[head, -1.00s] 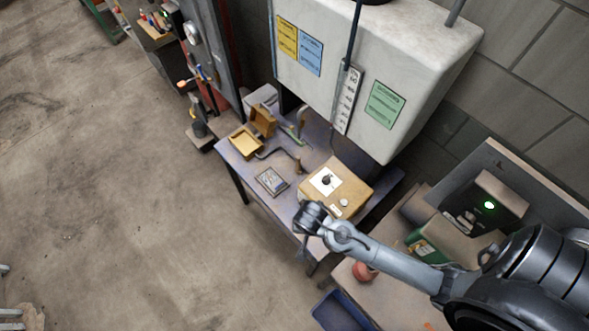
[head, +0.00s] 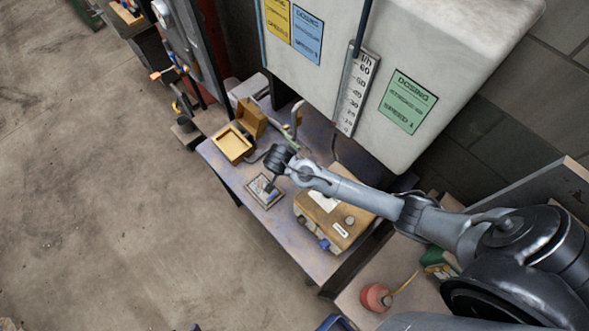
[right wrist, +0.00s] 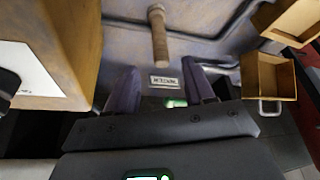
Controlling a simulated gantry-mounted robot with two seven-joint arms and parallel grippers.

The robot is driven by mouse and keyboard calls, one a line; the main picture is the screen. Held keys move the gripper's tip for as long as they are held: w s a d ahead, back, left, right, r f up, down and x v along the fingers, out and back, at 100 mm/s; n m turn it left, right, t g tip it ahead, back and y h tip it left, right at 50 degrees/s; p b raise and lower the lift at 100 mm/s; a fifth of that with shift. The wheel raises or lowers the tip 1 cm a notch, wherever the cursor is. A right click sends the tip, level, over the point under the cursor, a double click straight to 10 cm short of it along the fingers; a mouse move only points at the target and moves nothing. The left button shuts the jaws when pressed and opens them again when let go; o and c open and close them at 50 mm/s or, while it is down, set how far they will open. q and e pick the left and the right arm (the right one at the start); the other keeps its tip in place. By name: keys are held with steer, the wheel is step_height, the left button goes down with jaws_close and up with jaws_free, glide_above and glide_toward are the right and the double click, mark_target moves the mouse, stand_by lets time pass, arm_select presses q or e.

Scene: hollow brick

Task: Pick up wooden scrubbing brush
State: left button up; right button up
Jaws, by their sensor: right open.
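In the right wrist view a wooden handle (right wrist: 159,38) with a rounded knob end shows beyond my fingers, on or above the blue-grey table surface. It may belong to the scrubbing brush; I see no bristles. My right gripper (right wrist: 160,88) is open and empty, with the handle ahead of the gap between its fingers and apart from them. The wooden handle is hidden there behind my gripper. My left gripper is not in view.
A tan box (head: 341,229) stands on the table under my right forearm. An open yellow-brown box (head: 234,144) is at the back left. A large white cabinet (head: 440,60) hangs over the table's far side. A red round object (head: 376,297) lies at lower right.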

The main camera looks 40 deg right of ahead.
steer(key=shift+d+x, duration=0.2)
steer(key=shift+x, duration=4.35)
steer(key=shift+w+r, duration=0.1)
steer(key=shift+w, duration=0.1)
jaws_close()
steer(key=shift+r, duration=0.15)
